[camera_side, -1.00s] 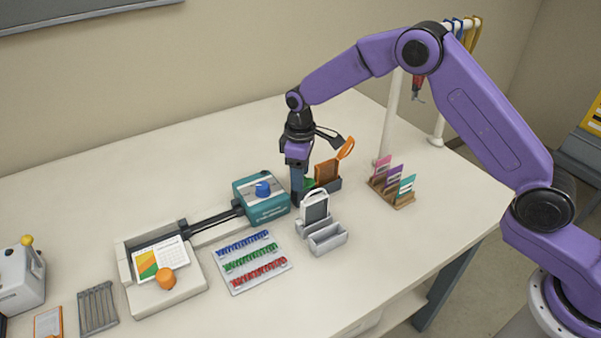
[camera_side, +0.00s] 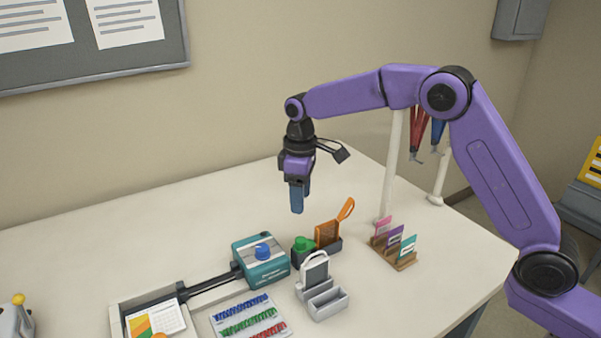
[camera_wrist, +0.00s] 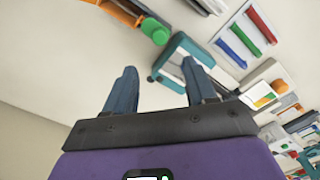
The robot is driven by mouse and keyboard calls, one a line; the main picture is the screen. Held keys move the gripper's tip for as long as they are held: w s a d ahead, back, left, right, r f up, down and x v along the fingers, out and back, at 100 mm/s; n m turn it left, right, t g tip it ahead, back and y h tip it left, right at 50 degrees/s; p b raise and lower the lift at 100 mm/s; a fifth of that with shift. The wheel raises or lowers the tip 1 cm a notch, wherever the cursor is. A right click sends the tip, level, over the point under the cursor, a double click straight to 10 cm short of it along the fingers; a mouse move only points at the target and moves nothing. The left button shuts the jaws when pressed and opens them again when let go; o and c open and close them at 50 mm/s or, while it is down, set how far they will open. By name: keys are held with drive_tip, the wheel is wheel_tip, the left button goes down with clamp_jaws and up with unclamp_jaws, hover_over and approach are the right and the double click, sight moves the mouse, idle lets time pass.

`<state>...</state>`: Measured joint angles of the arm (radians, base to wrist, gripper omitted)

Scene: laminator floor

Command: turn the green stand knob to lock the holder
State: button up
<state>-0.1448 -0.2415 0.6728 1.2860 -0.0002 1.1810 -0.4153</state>
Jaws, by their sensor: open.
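The green stand knob (camera_side: 303,243) is on the left end of a dark stand (camera_side: 327,250) in the side view. An orange holder (camera_side: 327,234) stands in that stand, with a looped orange strap rising to the right. The green knob also shows in the wrist view (camera_wrist: 155,31), top centre, beyond my fingers. My gripper (camera_side: 297,210) points down above the knob, clear of it. Its two blue fingers show apart and empty in the wrist view (camera_wrist: 158,70). The knob's turn angle is too small to read.
A teal box with a blue knob (camera_side: 260,262) stands just left of the stand. A grey holder with trays (camera_side: 318,290) is in front. A wooden card rack (camera_side: 393,250) and a white post (camera_side: 391,170) stand to the right. The table behind is clear.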

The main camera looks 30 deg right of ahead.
drive_tip(key=shift+r, duration=2.8)
drive_tip(key=shift+s, duration=0.1)
drive_tip(key=s+d+n, duration=0.2)
drive_tip(key=s, duration=1.7)
drive_tip(key=s+d+f, duration=0.2)
drive_tip(key=s+d, duration=0.4)
drive_tip(key=s, duration=0.4)
drive_tip(key=s+d+f+n, duration=0.1)
drive_tip(key=s+d+f, duration=0.1)
drive_tip(key=s+d, duration=0.4)
drive_tip(key=s, duration=0.4)
drive_tip(key=shift+s, duration=0.25)
